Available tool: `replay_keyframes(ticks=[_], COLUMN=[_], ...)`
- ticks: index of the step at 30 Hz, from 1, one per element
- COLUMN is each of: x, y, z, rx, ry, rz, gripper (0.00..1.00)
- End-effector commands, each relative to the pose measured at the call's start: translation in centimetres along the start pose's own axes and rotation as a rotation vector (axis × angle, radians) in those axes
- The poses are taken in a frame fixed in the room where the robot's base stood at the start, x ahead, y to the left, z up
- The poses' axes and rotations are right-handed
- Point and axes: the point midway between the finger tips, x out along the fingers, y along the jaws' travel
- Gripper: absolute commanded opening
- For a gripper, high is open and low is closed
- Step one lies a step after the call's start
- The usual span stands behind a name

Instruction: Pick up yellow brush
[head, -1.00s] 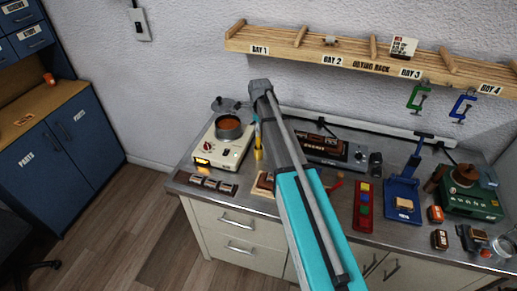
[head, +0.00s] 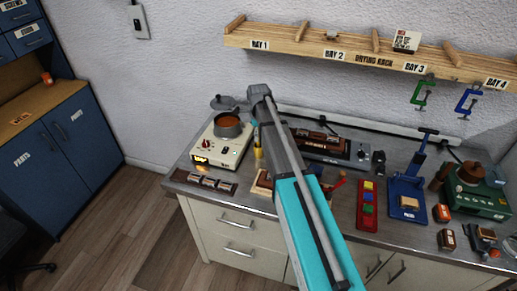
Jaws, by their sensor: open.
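A small yellow upright thing, likely the yellow brush (head: 258,152), stands on the bench just right of the cream heater. My arm's teal and grey link crosses in front of the bench just right of it. A bit of teal shows just above the yellow thing; I cannot tell what it belongs to. The brush's lower end and details are too small to make out. My gripper does not show; it may be hidden behind my arm.
The cream heater (head: 222,146) carries a pot (head: 228,126) of brown liquid. A row of dark blocks (head: 203,181) lies at the bench's front left. A red tray (head: 367,206), a blue press (head: 408,196) and a green machine (head: 480,192) stand right. A wooden rack (head: 290,45) hangs above.

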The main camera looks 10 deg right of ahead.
Motion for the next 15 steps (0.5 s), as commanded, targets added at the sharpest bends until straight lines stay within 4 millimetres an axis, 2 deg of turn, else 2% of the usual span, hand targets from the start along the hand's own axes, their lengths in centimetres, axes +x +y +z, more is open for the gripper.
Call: replay_keyframes(ticks=[4,15], x=[0.85,0.84], y=[0.0,-0.01], z=[-0.01,-0.02], rx=[0.0,0.0], ry=[0.0,0.0], rz=[0.0,0.0], gripper=[0.58,0.58])
